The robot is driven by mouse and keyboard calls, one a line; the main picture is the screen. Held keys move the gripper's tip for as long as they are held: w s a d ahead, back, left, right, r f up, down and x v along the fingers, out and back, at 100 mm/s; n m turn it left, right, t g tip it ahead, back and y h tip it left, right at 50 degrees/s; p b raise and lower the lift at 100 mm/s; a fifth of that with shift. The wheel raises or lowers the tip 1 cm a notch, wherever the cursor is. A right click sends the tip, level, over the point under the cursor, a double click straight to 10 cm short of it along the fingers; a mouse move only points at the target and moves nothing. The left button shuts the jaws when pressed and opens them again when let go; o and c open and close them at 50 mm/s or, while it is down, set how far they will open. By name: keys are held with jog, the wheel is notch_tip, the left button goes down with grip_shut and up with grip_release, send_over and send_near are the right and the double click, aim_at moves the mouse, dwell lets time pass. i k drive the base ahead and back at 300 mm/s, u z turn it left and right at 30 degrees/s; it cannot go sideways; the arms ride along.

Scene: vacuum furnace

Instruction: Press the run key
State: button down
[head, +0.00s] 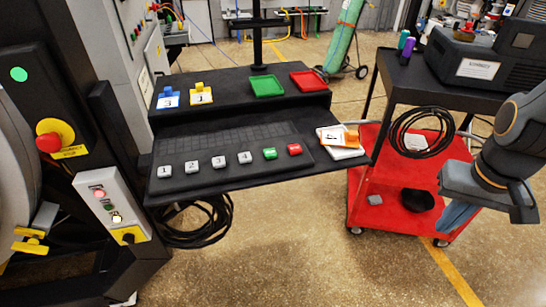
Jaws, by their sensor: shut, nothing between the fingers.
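A row of keys runs along the front of the black console shelf (255,180). Grey keys numbered 1 (164,171), 2 (191,167), 3 (218,162) and 4 (245,157) come first, then a green key (270,153) and a red key (294,149). The lettering on the green and red keys is too small to read, so I cannot tell for certain which is the run key. My gripper (454,221) is at the right, over the red cart, well apart from the keys. It is shut and empty.
A white tray (347,152) with an orange tag 4 sits at the shelf's right end. Blue and yellow tags and green (267,86) and red (308,80) trays lie on the upper ledge. The red cart (380,215) stands right; a switch box (112,205) is left.

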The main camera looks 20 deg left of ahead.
aim_at(271, 152)
jog(key=u, duration=0.05)
jog(key=k, duration=0.6)
jog(key=u, duration=0.6)
jog(key=i, duration=0.5)
jog(key=u, duration=0.05)
